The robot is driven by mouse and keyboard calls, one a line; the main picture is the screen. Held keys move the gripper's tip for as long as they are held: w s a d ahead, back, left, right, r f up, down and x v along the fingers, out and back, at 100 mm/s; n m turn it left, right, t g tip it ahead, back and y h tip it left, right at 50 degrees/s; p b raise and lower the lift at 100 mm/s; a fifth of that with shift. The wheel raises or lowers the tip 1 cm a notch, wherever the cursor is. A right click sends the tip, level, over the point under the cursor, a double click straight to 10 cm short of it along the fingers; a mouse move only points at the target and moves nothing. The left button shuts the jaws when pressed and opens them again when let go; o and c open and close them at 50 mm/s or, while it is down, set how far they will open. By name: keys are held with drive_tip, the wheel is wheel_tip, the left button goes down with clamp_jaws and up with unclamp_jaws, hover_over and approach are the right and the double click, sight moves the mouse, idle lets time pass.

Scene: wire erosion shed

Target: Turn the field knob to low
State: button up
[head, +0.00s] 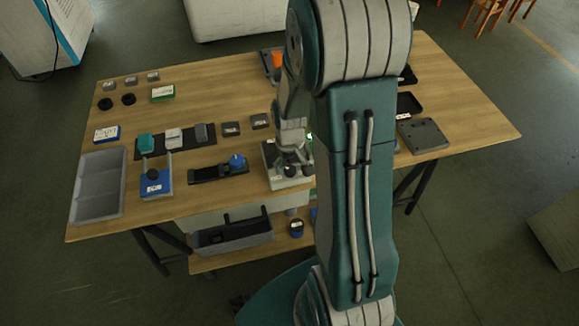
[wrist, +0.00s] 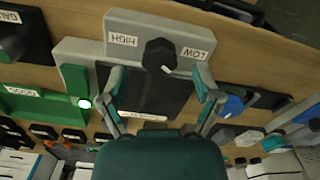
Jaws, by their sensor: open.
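The field knob (wrist: 159,54) is a black round knob on a light grey panel (wrist: 138,22) in the wrist view. A HIGH label (wrist: 123,40) is at its left and a LOW label (wrist: 195,53) at its right, both upside down. Its short white mark points down and slightly right in the picture, at neither label. My gripper (wrist: 161,82) is open, its fingers apart on either side below the knob, and I see no contact. In the head view my gripper (head: 292,158) is over a grey unit (head: 290,182), and the knob is hidden.
A dark plate (wrist: 150,95) lies between my fingers in the wrist view. A green holder (wrist: 40,103) is at left and a blue knob (wrist: 232,106) at right. In the head view, a grey tray (head: 98,187) and several small items stand on the wooden table (head: 215,90).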

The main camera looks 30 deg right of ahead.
wheel_tip(320, 180, up, 10)
idle(0.3)
idle(0.3)
wheel_tip(320, 180, up, 11)
drive_tip(key=t, duration=0.3)
hover_over(289, 168)
drive_tip(key=s+a, duration=0.5)
drive_tip(key=a, duration=0.1)
drive_tip(key=s+a+r+t, duration=0.2)
drive_tip(key=s+a+r, duration=0.2)
drive_tip(key=s, duration=0.4)
drive_tip(key=shift+a+r+t, duration=0.3)
drive_tip(key=shift+a+r, duration=0.05)
drive_tip(key=shift+r, duration=0.2)
drive_tip(key=shift+d, duration=0.1)
